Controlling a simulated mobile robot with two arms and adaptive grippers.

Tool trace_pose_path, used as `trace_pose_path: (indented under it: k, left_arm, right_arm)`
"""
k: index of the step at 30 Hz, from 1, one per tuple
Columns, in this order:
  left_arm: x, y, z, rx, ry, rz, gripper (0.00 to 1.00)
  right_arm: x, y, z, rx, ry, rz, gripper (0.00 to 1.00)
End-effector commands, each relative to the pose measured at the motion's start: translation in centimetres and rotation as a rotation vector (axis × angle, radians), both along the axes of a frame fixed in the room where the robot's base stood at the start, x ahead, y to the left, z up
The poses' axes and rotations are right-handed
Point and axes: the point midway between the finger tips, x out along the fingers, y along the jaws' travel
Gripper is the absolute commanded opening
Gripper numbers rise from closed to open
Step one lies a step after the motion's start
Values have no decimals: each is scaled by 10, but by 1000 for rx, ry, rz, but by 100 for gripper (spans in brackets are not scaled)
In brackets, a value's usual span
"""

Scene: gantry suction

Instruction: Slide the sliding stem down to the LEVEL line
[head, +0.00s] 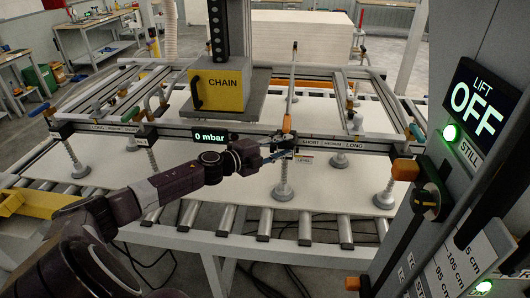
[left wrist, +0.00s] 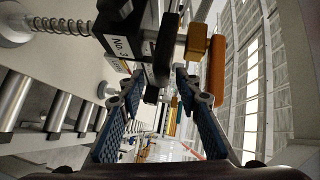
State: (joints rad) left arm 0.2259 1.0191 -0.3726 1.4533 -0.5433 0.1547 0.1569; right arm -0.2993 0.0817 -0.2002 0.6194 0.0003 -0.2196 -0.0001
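The sliding stem with its spring and suction cup (head: 283,190) hangs below the gantry beam, its cup low over the white sheet. In the left wrist view its spring (left wrist: 62,26) runs to the upper left, beside a black clamp block labelled "No. 3" (left wrist: 122,46) with a brass and orange lever (left wrist: 216,72). My left gripper (head: 270,152) is at the clamp. In the left wrist view its blue fingers (left wrist: 160,82) are apart, with dark clamp parts just ahead of and between the tips; contact cannot be told. My right gripper is not in view.
The crossbeam (head: 360,144) carries other spring stems with cups. A yellow CHAIN box (head: 218,90) hangs above the white sheet (head: 235,190) on rollers. A control post at right shows LIFT OFF (head: 478,110); the beam display reads 0 mbar (head: 210,135).

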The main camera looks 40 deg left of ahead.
Motion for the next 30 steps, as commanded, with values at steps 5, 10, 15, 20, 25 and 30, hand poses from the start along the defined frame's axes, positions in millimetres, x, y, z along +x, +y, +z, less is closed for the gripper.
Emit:
trace_pose_path:
  k: [5,10,15,20,25,30]
  left_arm:
    - [-23,5,1,0,5,-1,31]
    - [-41,10,4,0,4,-1,31]
    - [-59,14,6,0,6,-2,31]
    - [-74,18,9,0,6,-3,31]
    - [-87,21,10,-1,6,-3,31]
    - [-93,23,12,0,4,-1,31]
  right_arm:
    - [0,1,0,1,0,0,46]
    - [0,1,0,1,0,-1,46]
    - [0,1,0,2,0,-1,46]
    - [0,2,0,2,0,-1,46]
    - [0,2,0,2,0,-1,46]
    - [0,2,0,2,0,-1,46]
